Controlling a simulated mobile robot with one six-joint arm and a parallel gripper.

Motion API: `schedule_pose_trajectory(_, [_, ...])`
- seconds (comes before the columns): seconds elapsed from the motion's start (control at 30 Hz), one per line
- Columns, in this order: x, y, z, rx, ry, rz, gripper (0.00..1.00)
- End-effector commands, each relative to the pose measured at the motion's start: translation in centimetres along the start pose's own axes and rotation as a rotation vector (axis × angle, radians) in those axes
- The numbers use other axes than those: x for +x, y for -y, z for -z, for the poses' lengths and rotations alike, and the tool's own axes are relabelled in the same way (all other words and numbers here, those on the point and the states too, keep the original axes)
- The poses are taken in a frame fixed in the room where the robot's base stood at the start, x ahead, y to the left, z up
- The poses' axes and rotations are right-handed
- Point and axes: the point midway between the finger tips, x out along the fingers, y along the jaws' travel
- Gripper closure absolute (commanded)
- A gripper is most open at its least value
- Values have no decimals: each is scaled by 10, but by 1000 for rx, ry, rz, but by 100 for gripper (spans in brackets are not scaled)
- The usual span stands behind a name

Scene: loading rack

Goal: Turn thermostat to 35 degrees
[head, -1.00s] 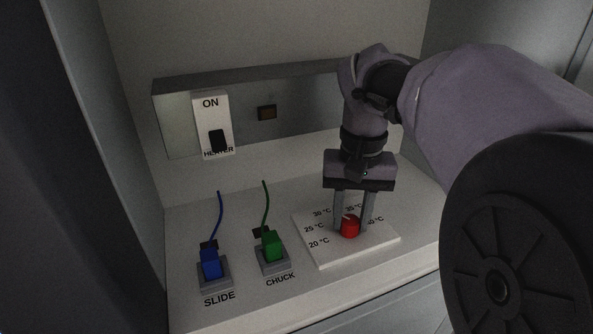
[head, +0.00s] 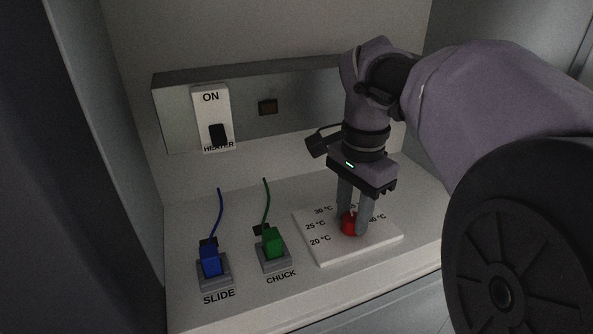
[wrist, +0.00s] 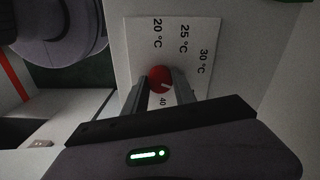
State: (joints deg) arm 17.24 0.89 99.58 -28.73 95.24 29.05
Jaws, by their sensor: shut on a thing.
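The thermostat is a white plate (head: 330,253) with a red knob (head: 347,224) and marks from 20 °C to 40 °C. In the head view my gripper (head: 352,228) points down with its fingers on either side of the knob, shut on it. The 35 °C mark is mostly hidden by the fingers. In the wrist view the red knob (wrist: 159,78) sits between the fingertips (wrist: 160,85), and a pale pointer line on it runs toward the lower right. The 20, 25 and 30 °C labels show clearly there, and 40 partly.
Left of the thermostat stand a green CHUCK plug (head: 272,243) and a blue SLIDE plug (head: 210,260), each with a cable rising behind it. A HEATER switch (head: 217,134) marked ON is on the back wall. A side wall bounds the right.

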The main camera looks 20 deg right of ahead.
Motion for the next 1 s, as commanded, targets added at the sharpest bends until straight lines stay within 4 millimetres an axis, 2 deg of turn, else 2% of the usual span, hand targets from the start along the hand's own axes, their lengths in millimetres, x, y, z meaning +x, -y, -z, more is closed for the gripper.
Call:
schedule_pose_trajectory(0.33, [0,0,0,136,-2,1,100])
schedule_pose_trajectory(0.9, [0,0,0,163,-1,1,100])
schedule_pose_trajectory(0.93, [0,0,0,163,-1,1,64])
schedule_pose_trajectory(1.0, [0,0,0,162,-1,1,50])
